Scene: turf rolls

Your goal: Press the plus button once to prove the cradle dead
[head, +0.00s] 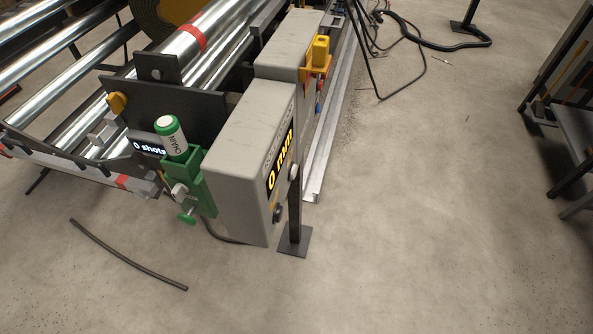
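A grey control box (240,165) stands on a dark post at the near end of the roller cradle (195,40). Its lit display (280,162) reads "0 mm" in yellow. A small pale round button (293,172) sits at the box's right edge, and a dark round control (277,213) is below the display. I cannot make out a plus sign on either. The cradle's shiny rollers run away to the upper left; one has a red band. Neither of my grippers is in view.
A green holder (196,185) carries a white and green can (172,138) beside a small "0 shots" display (149,146). A second grey box (288,45) with a yellow part (320,48) stands behind. A dark strip (128,256) lies on the floor. The right floor is mostly clear.

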